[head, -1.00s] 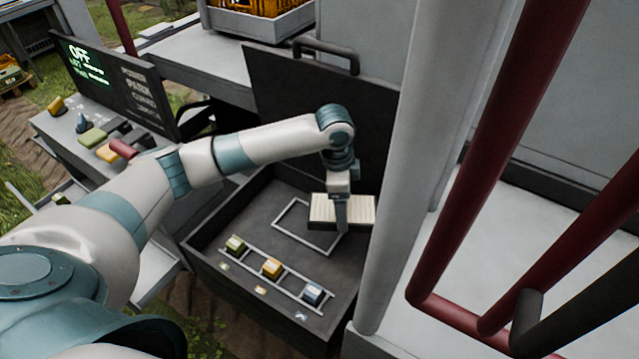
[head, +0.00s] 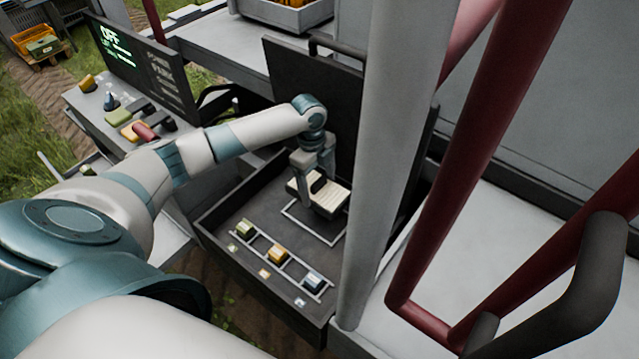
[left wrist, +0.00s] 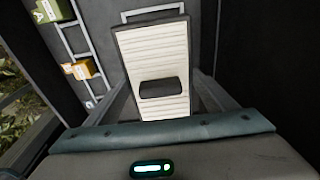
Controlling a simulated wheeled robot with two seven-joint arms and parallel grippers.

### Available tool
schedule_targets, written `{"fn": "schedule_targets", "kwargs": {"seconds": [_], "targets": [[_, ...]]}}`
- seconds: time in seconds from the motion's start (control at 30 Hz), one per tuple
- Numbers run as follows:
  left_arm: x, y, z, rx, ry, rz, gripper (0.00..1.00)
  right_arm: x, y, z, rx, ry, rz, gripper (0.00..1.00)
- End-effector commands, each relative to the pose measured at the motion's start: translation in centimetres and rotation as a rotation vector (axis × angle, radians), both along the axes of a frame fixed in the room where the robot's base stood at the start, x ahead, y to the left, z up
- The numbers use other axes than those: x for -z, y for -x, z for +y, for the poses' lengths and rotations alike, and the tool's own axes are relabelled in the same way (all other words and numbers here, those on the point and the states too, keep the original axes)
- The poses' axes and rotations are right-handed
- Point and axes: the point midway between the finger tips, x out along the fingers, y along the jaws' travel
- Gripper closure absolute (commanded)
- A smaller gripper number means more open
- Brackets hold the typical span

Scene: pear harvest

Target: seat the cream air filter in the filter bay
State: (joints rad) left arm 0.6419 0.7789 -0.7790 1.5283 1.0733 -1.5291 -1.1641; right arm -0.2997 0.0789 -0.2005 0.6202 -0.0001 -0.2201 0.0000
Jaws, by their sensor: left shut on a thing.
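The cream air filter (head: 333,198) is a flat ribbed block with a dark handle across its top. My left gripper (head: 317,186) is shut on this handle and points down. The filter bay (head: 325,237) is a light rectangular outline in the dark open box. The filter covers the bay's far part in the head view, and it looks tilted there. In the left wrist view, the filter (left wrist: 155,50) fills the middle, with the end of the bay outline (left wrist: 153,13) beyond it. I cannot tell whether the filter touches the bay floor. My right gripper is out of view.
A rack (head: 260,243) with a green, an orange and a blue block lies along the box's near side. The raised dark lid (head: 310,95) stands behind. A grey post (head: 385,160) and red rails (head: 480,150) stand close on the right. A control panel (head: 120,110) is at left.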

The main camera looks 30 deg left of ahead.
Motion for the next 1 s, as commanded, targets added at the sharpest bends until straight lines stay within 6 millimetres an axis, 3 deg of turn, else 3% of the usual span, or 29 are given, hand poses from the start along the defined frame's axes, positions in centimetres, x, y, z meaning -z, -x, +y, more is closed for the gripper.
{"fn": "schedule_targets", "kwargs": {"seconds": [0.47,1.0], "targets": [[0.8,0.0,-0.1,-0.001,0.000,0.000,0.48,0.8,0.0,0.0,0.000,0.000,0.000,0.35],[3.8,0.0,0.0,-0.001,0.000,0.000,0.48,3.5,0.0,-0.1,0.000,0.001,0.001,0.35]]}}
